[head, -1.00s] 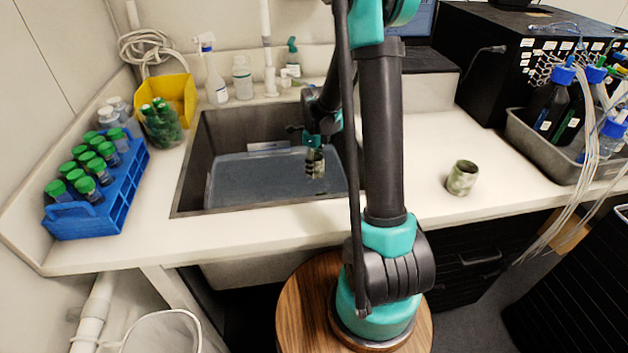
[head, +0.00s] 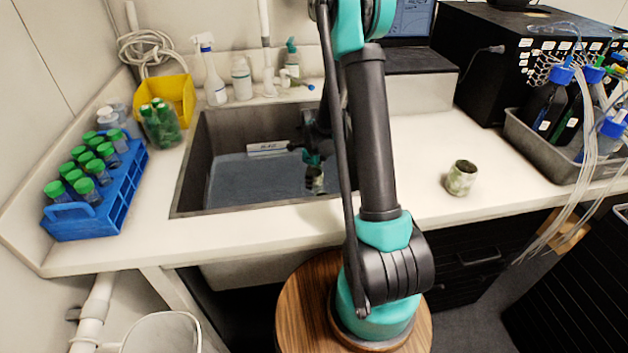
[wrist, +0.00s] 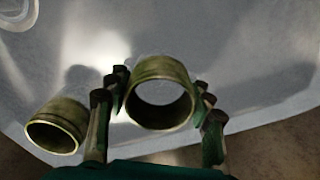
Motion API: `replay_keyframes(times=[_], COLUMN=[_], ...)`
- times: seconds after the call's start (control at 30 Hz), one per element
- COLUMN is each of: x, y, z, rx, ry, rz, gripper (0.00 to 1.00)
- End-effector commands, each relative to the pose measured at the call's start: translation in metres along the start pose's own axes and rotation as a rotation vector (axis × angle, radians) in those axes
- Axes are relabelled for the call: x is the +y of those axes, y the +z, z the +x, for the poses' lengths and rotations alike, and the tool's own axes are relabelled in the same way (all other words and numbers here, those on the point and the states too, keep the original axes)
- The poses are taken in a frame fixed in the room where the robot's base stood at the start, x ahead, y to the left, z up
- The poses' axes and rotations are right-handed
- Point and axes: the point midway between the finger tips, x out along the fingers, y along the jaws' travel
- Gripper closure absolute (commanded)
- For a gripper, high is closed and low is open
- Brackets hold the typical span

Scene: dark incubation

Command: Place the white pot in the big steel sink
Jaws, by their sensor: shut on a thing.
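My gripper (head: 314,168) is down inside the big steel sink (head: 188,185), with its fingers on either side of a mottled green-and-pale pot (head: 316,184). In the wrist view, this pot (wrist: 160,67) sits between the finger pads (wrist: 160,90), its round opening facing the camera. A second similar pot (wrist: 60,107) is to its left in the wrist view, over the pale sink floor. I cannot make out this second pot in the sink in the head view. Another mottled whitish-green pot (head: 462,178) stands upright on the counter right of my arm.
A blue rack of green-capped tubes (head: 120,195) stands left of the sink. A yellow bin (head: 180,92), a spray bottle (head: 214,80) and other bottles line the back. A grey tray with bottles (head: 540,150) is at right. The left part of the sink is clear.

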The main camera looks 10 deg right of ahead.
Motion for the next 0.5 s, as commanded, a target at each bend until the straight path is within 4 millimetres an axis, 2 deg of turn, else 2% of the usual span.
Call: replay_keyframes(times=[0.03,0.07,0.2,0.5], x=[-0.0002,-0.0002,-0.0001,-0.0001], y=[0.0002,0.0002,0.0001,0.0001], z=[0.0017,0.0016,0.0013,0.0009], rx=[0.0,0.0,0.0,0.0], ry=[0.0,0.0,0.0,0.0], rz=[0.0,0.0,0.0,0.0], gripper=[0.79,0.46,0.28,0.28])
